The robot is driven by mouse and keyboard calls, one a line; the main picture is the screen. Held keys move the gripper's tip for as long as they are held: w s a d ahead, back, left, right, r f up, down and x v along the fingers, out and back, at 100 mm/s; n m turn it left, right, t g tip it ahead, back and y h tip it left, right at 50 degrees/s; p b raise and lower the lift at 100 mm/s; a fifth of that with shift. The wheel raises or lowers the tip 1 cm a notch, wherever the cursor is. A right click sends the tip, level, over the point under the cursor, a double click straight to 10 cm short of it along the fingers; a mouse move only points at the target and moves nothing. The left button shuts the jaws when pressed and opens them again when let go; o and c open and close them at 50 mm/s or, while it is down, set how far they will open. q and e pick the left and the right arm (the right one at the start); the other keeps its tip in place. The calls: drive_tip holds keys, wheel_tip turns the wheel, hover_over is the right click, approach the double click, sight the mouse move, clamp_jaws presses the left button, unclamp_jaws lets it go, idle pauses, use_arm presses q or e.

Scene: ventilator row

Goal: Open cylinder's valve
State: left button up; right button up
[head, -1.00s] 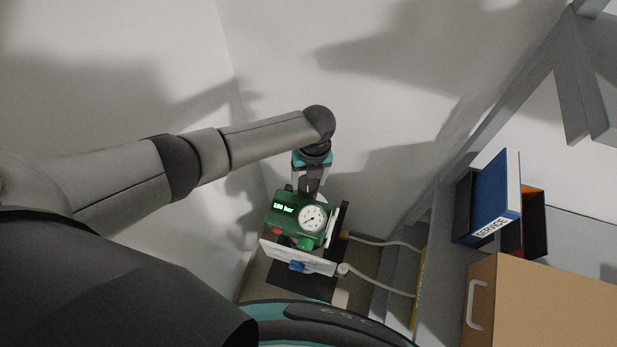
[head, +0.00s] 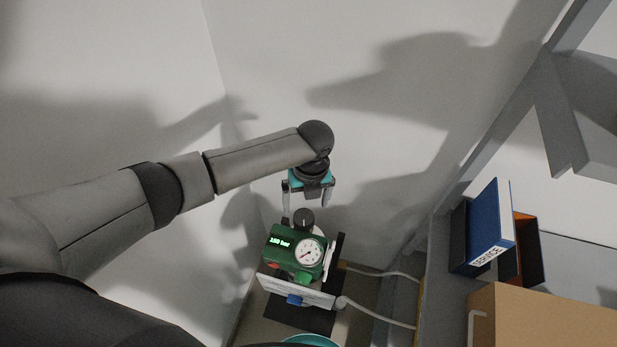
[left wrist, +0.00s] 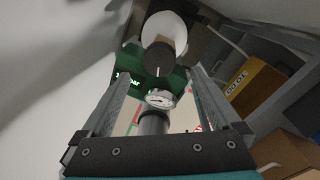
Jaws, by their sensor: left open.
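The cylinder's green head (head: 283,246) has a lit display that seems to read 150 bar and a white round gauge (head: 309,251). A dark round valve knob (head: 303,217) sits on its top. My left gripper (head: 305,208) is open and empty just above the knob, its fingers spread to either side. In the left wrist view the knob (left wrist: 158,60), with a pale mark on its face, shows between the fingers (left wrist: 160,74) and the green head (left wrist: 130,62) lies behind it. I cannot tell whether a finger touches the knob. My right gripper is not in view.
A white plate (head: 290,289) with a blue part (head: 294,299) is in front of the head. Grey hoses (head: 385,275) run right. A shelf holds a blue service binder (head: 491,225) and a brown box (head: 555,315). Walls stand close behind and left.

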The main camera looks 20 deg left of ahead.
sight(309, 216)
use_arm(q)
wheel_tip(309, 216, up, 10)
drive_tip(key=shift+w+d+f, duration=0.15)
drive_tip(key=shift+d+f, duration=0.1)
drive_tip(key=shift+d, duration=0.05)
idle(0.4)
